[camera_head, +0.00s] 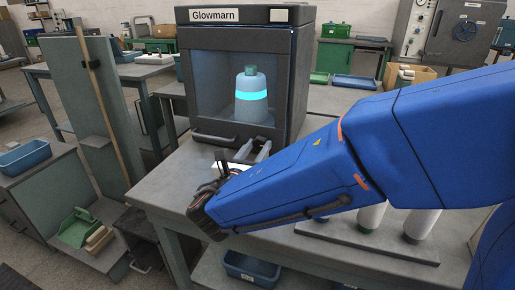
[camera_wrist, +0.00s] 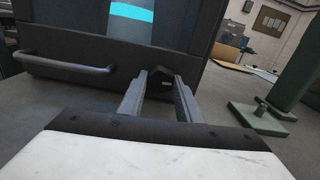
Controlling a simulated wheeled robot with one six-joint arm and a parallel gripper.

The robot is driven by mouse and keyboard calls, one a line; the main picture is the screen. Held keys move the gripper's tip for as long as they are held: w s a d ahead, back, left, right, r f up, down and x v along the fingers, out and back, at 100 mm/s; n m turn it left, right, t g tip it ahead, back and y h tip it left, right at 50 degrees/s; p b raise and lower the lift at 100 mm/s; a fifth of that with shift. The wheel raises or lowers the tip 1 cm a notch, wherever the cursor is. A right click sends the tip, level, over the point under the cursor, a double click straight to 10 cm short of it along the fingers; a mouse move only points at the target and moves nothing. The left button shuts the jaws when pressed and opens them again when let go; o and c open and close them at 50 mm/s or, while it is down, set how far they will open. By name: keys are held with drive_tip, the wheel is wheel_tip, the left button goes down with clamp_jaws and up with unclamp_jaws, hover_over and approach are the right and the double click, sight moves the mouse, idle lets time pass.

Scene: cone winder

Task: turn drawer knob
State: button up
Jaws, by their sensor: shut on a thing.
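The dark Glowmarn cabinet (camera_head: 296,95) stands on the grey workbench, with a bar handle (camera_head: 215,138) low on its front. The handle also shows at the left of the wrist view (camera_wrist: 62,66). A small dark knob (camera_wrist: 160,77) sits on the lower front, right of the handle. My gripper (camera_wrist: 160,80) has its two grey fingers on either side of the knob, shut on it. In the head view my gripper (camera_head: 256,153) reaches the lower front of the cabinet, and the knob is hidden there.
Behind the cabinet's window stands a pale bottle-shaped object (camera_head: 251,100) with a glowing cyan band. A rack (camera_head: 385,245) with white cones lies on the bench, partly behind my arm. In the wrist view a green stand (camera_wrist: 268,118) is at the right.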

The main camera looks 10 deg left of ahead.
drive_tip(key=shift+m, duration=0.4)
drive_tip(key=o, duration=1)
drive_tip(key=shift+o, duration=0.2)
drive_tip(key=s, duration=0.5)
drive_tip(key=s+a, duration=0.1)
drive_tip(key=s, duration=0.5)
drive_tip(key=s+a, duration=0.1)
drive_tip(key=s, duration=0.5)
drive_tip(key=shift+s+a, duration=0.15)
drive_tip(key=shift+a, duration=0.05)
